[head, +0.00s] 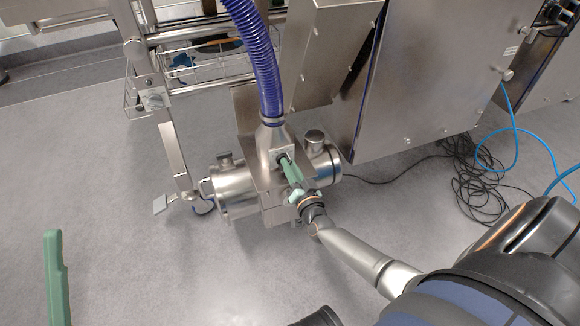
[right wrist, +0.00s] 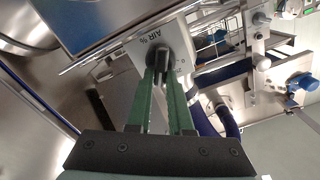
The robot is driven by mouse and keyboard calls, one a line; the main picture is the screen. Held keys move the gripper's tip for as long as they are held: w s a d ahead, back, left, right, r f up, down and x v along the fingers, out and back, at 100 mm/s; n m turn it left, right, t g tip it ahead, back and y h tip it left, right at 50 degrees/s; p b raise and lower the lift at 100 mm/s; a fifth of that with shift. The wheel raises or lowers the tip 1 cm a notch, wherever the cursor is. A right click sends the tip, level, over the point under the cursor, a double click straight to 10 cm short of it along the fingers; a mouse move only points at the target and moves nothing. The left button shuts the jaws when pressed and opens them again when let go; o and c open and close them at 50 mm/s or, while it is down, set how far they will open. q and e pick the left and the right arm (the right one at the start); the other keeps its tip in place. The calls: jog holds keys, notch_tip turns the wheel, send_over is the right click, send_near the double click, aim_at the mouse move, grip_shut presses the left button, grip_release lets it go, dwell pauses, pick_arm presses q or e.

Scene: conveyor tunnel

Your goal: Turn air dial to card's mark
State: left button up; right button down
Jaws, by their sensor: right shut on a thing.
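The air dial is a dark knob (right wrist: 158,55) on a pale plate (right wrist: 147,36) marked "AIR %" in the right wrist view. My right gripper (right wrist: 164,80) has its two green fingers closed on the knob from both sides. In the head view my right gripper (head: 286,162) reaches the metal housing below the purple hose and largely hides the dial. One green finger of my left gripper (head: 55,280) shows at the lower left, well away from the dial. Its other finger is out of view. I cannot make out a card, its mark or the dial's setting.
A purple hose (head: 257,55) runs down into the metal housing (head: 272,140). A steel cylinder (head: 236,190) lies beside it. A large steel cabinet (head: 430,80) stands to the right, with loose black and blue cables (head: 485,175) on the floor. The floor (head: 110,210) at left is clear.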

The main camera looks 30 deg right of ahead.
dwell(0.3)
jog(key=c, duration=0.8)
grip_release()
jog(key=p+v, duration=0.4)
jog(key=v, duration=0.8)
jog(key=shift+s, duration=0.35)
